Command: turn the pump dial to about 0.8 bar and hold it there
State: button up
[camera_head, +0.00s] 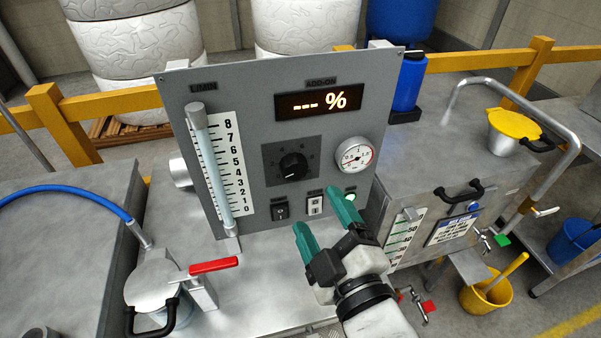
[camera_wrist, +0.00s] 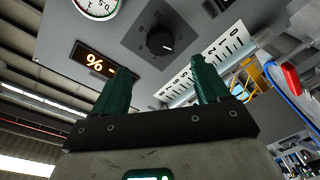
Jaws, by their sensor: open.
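The pump dial (camera_head: 293,166) is a round black knob on a dark square plate in the middle of the grey upright panel (camera_head: 250,95). A light pointer mark shows on it, and it also shows in the wrist view (camera_wrist: 160,41). A round white pressure gauge (camera_head: 355,155) sits to its right; its needle reading is too small to tell. My gripper (camera_head: 322,213) has green fingers, open and empty, below and in front of the dial, apart from it. In the wrist view the fingers (camera_wrist: 157,88) point up toward the panel with nothing between them.
The display (camera_head: 318,104) reads "--- %". A flow tube with a 0–8 scale (camera_head: 215,165) stands at the panel's left. Below the dial are a black switch (camera_head: 281,210) and a lit green button (camera_head: 350,196). A red-handled valve (camera_head: 213,266) stands front left.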

aim_at(298, 173)
jog(key=p+x, duration=0.1)
jog(key=x, duration=0.8)
jog(key=shift+w+a, duration=0.1)
jog(key=shift+w, duration=0.2)
jog(key=shift+c, duration=0.3)
jog(key=c, duration=1)
